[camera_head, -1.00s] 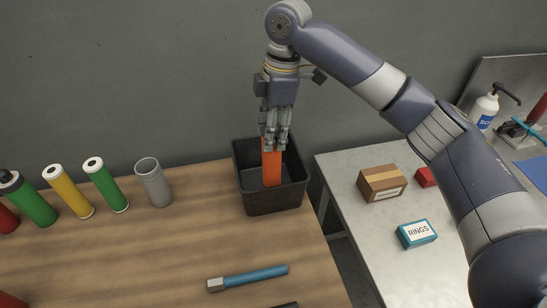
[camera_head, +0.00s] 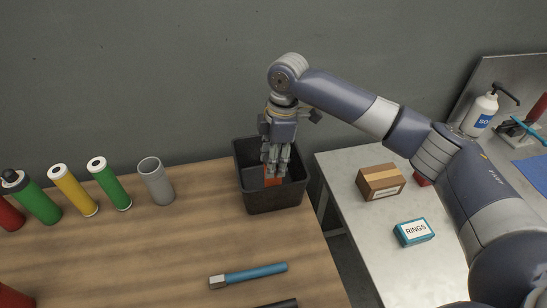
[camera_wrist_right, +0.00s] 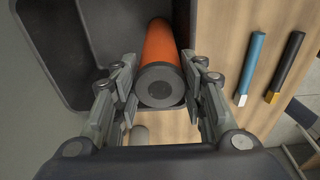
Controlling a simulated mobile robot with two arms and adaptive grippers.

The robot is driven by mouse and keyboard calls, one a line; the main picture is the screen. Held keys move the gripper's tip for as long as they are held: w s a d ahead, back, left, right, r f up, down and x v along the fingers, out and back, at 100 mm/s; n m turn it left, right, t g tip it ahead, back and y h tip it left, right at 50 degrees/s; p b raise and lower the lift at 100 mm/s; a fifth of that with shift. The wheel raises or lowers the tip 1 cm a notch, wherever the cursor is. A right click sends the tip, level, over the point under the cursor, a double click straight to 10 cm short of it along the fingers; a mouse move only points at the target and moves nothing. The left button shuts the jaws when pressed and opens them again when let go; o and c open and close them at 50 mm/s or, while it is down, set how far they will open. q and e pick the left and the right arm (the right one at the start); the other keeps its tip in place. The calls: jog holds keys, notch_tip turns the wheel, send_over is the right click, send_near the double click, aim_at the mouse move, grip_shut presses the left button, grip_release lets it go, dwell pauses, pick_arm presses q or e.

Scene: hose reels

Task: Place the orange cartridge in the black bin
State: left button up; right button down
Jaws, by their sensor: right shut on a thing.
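The orange cartridge (camera_head: 273,180) is inside the black bin (camera_head: 274,201), mostly hidden by my right gripper and the bin's walls in the head view. My right gripper (camera_head: 275,170) points down into the bin and is shut on the cartridge's upper end. In the right wrist view, the cartridge (camera_wrist_right: 162,60) with its grey round end cap sits between the two fingers (camera_wrist_right: 162,95), and the bin's dark wall (camera_wrist_right: 100,35) shows around it. Whether the cartridge touches the bin's floor cannot be told. My left gripper is not in view.
A grey cup (camera_head: 156,182), two green cylinders, one being (camera_head: 110,184), and a yellow cylinder (camera_head: 74,190) stand left of the bin. A blue-handled tool (camera_head: 250,275) lies in front. A cardboard box (camera_head: 380,182) and RINGS box (camera_head: 413,232) sit on the right table.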

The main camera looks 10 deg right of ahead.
jog(key=c, duration=1)
grip_release()
jog(key=shift+r+b, duration=0.3)
jog(key=shift+r, duration=0.15)
jog(key=r+b, duration=0.1)
jog(key=r, duration=0.2)
jog(key=d+r, duration=0.1)
jog(key=r, duration=0.3)
jog(key=r+b, duration=0.1)
jog(key=r, duration=0.3)
jog(key=shift+d+r+b, duration=0.15)
jog(key=shift+d+b, duration=0.1)
jog(key=shift+b, duration=0.05)
